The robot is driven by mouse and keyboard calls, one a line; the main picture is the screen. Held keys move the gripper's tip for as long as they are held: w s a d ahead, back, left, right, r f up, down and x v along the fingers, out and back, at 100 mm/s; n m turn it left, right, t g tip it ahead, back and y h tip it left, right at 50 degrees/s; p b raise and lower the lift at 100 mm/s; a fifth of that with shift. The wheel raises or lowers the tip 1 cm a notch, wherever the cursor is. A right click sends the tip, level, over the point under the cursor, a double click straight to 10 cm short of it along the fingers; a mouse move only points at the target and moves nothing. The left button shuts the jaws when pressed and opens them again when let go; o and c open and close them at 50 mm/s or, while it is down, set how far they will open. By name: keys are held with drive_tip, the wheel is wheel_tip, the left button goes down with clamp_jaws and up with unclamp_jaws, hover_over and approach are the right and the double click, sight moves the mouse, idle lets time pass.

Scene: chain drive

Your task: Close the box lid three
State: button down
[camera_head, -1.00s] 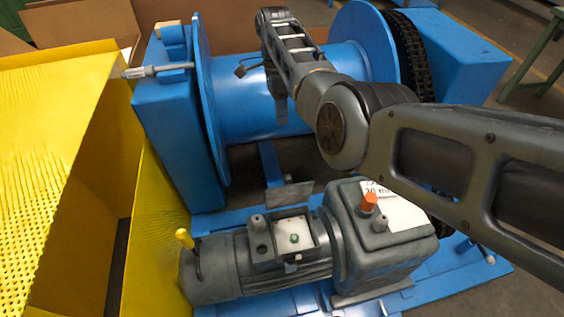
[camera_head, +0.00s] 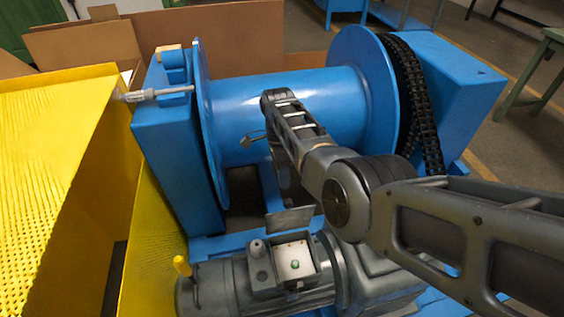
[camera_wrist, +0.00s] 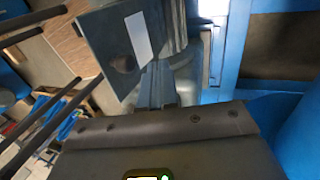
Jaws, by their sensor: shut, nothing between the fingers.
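The motor's small grey box (camera_head: 295,262) is uncovered, and a green button shows inside it. A thin grey plate (camera_head: 290,219), which looks like its lid, stands raised at the box's far side. My gripper (camera_head: 286,198) points down just beyond this plate, partly hidden by my arm. I cannot tell whether it touches the plate. In the wrist view the shut, empty fingers (camera_wrist: 165,84) show beside a grey plate with a white strip (camera_wrist: 118,45), perhaps the same lid.
The grey motor (camera_head: 215,287) has a yellow-topped lever (camera_head: 182,266) at its left end. A blue drum (camera_head: 240,100) with a black chain (camera_head: 418,110) stands behind. A yellow perforated guard (camera_head: 45,180) fills the left.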

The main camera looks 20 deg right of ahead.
sight(288, 215)
drive_tip(key=shift+s+a+f+p, duration=0.15)
drive_tip(key=shift+s+p, duration=0.25)
drive_tip(key=shift+s, duration=0.3)
drive_tip(key=shift+s+a+r+p, duration=0.1)
drive_tip(key=shift+s+p, duration=0.25)
drive_tip(key=shift+s, duration=0.35)
